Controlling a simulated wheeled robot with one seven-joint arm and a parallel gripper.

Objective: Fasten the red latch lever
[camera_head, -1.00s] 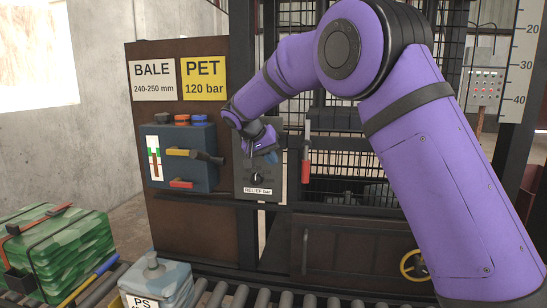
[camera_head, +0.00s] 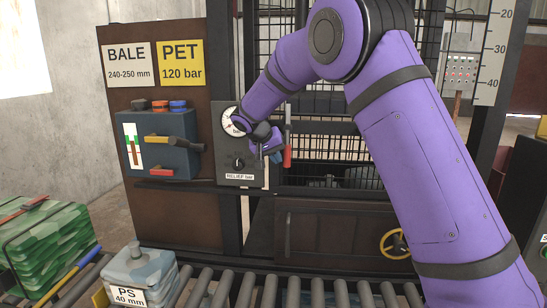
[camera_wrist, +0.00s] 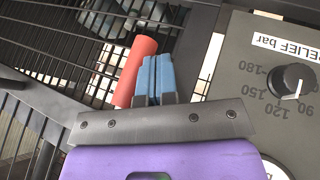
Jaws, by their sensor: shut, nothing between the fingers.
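The red latch lever (camera_head: 287,157) hangs upright at the left edge of the mesh gate, its red grip at the lower end of a grey bar. Nothing is between the fingers. I cannot tell whether the fingers touch the grip.
The relief panel with its black knob (camera_head: 238,162) is left of my gripper; the knob also shows in the wrist view (camera_wrist: 289,80). A blue control box (camera_head: 165,148) with levers stands further left. A roller conveyor (camera_head: 240,290) carrying bales runs below. A yellow handwheel (camera_head: 394,243) is low right.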

